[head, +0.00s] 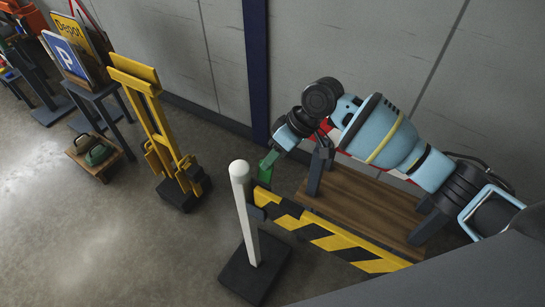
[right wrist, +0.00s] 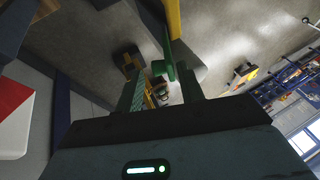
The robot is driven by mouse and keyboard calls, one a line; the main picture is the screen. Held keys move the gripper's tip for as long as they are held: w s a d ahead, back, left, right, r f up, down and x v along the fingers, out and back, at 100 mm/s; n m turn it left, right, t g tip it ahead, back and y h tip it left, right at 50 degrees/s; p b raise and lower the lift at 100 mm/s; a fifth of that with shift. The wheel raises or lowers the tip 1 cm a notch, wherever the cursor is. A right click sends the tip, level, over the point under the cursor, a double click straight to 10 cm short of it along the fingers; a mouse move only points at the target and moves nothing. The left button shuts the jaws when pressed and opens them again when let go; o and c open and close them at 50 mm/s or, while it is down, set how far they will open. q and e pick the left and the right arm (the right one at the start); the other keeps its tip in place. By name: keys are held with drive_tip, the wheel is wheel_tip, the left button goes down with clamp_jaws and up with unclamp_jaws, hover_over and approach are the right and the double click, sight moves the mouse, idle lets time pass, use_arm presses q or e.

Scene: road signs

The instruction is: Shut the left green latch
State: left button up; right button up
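A small green latch (head: 264,178) is at the left end of a yellow-and-black striped barrier board (head: 330,238), beside the top of a white post (head: 246,215). My right gripper (head: 269,160) is just above and behind the latch, pointing down at it. In the right wrist view the two green fingers of the right gripper (right wrist: 163,90) stand apart, and the green latch (right wrist: 168,66) shows between and beyond them. I cannot tell whether a finger touches it. The latch's exact angle is hard to read. My left gripper is not in view.
The post stands on a dark base plate (head: 254,272). A wooden bench (head: 365,205) is behind the board, under my right arm. A yellow folded stand (head: 150,120) and a low wooden stool (head: 95,155) are to the left. The floor in front is clear.

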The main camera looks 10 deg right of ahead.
drive_tip(key=shift+a+f, duration=0.25)
drive_tip(key=shift+f, duration=0.15)
drive_tip(key=c, duration=0.8)
drive_tip(key=shift+r+p, duration=0.15)
drive_tip(key=shift+p, duration=0.15)
drive_tip(key=shift+h, duration=0.3)
